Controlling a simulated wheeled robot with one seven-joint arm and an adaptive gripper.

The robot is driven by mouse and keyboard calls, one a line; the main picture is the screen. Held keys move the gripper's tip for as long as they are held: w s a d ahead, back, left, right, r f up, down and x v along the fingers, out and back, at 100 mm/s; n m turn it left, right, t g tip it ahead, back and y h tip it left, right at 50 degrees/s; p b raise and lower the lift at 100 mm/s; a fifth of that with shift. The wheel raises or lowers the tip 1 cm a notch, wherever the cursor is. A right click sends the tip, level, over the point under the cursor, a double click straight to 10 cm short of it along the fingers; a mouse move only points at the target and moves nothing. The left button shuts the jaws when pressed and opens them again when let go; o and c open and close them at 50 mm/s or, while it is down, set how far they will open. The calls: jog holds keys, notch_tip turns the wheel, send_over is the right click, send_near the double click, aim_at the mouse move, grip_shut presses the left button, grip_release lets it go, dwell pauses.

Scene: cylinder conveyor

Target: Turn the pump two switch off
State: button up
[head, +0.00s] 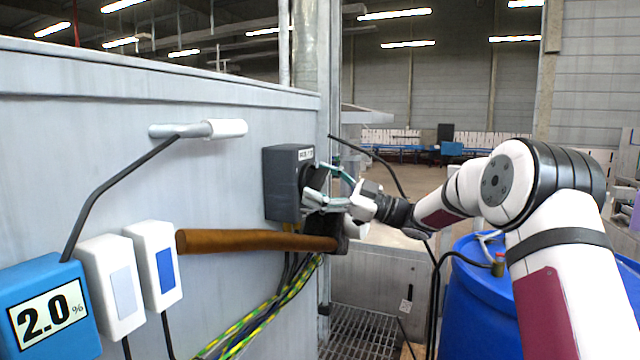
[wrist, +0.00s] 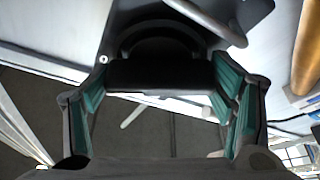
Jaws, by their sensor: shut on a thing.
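The pump switch is a dark grey box (head: 282,190) on the pale wall panel in the head view, with a small white label at its top whose text I cannot read clearly. A black rotary knob (wrist: 160,72) sits on its front and fills the upper middle of the wrist view. My gripper (head: 318,187) is at the front of the box, its green-padded fingers on either side of the knob and shut on it. In the head view the fingers partly hide the knob, and its setting cannot be told.
A hammer with a brown wooden handle (head: 250,241) lies just below the switch box. Cables (head: 265,310) hang beneath it. A blue device reading 2.0 % (head: 45,312) and two white boxes are at left. A blue barrel (head: 475,310) stands by my arm.

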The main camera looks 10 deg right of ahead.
jog(key=shift+m, duration=0.4)
jog(key=m+t+p, duration=0.2)
jog(key=m, duration=0.1)
jog(key=shift+s+r+m, duration=0.1)
jog(key=shift+m, duration=0.2)
jog(key=shift+m+t+h+p, duration=0.8)
jog(key=shift+m+t+p, duration=0.2)
jog(key=shift+m, duration=1.1)
jog(key=o, duration=1.1)
jog(key=shift+o, duration=0.2)
jog(key=shift+d, duration=0.1)
jog(key=v, duration=1.2)
